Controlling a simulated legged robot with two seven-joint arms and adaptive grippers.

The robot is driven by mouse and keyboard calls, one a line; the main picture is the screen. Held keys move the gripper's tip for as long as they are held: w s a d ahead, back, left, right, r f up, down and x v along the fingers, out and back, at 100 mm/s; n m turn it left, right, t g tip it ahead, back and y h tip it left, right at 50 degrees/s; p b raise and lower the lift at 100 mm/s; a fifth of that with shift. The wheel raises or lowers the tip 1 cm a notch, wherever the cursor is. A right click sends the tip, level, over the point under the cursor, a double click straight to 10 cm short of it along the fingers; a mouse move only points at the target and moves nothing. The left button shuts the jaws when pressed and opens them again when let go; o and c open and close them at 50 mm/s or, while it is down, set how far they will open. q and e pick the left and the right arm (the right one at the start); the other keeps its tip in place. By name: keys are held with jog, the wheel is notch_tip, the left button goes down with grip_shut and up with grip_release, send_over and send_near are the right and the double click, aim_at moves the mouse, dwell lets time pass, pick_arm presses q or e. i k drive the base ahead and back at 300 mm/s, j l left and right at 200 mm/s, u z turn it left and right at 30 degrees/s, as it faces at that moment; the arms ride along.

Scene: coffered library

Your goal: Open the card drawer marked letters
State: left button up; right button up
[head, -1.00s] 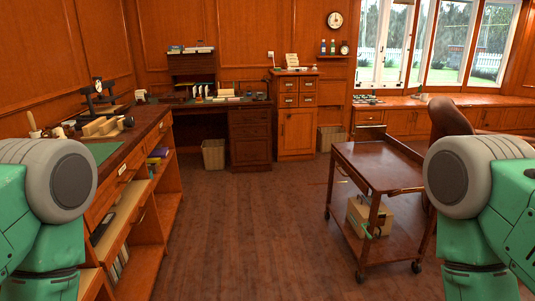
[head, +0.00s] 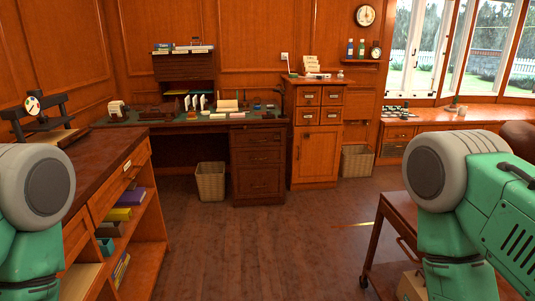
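A wooden card cabinet (head: 318,135) stands against the back wall, right of the desk. Its upper part has several small card drawers (head: 308,99) with pale label plates, all looking shut. The labels are too small to read, so I cannot tell which one is marked letters. Below them is a cupboard door (head: 319,157). My green arms show at the left and right edges, at shoulder level, but neither gripper is in view. The cabinet is across the room, well beyond my arms.
A desk (head: 190,122) with drawers stands left of the cabinet. Waste baskets (head: 210,181) (head: 357,161) stand on the floor. A workbench (head: 110,170) runs along my left, a wooden trolley (head: 395,240) is at my right. Floor (head: 260,245) between them is clear.

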aim_at(331, 95)
jog(key=i+z, duration=0.25)
jog(key=i, duration=1.8)
jog(key=i+z, duration=0.15)
jog(key=i, duration=0.5)
jog(key=i+j+z, duration=0.15)
jog(key=i, duration=0.45)
jog(key=i+j+z, duration=0.15)
jog(key=i, duration=0.5)
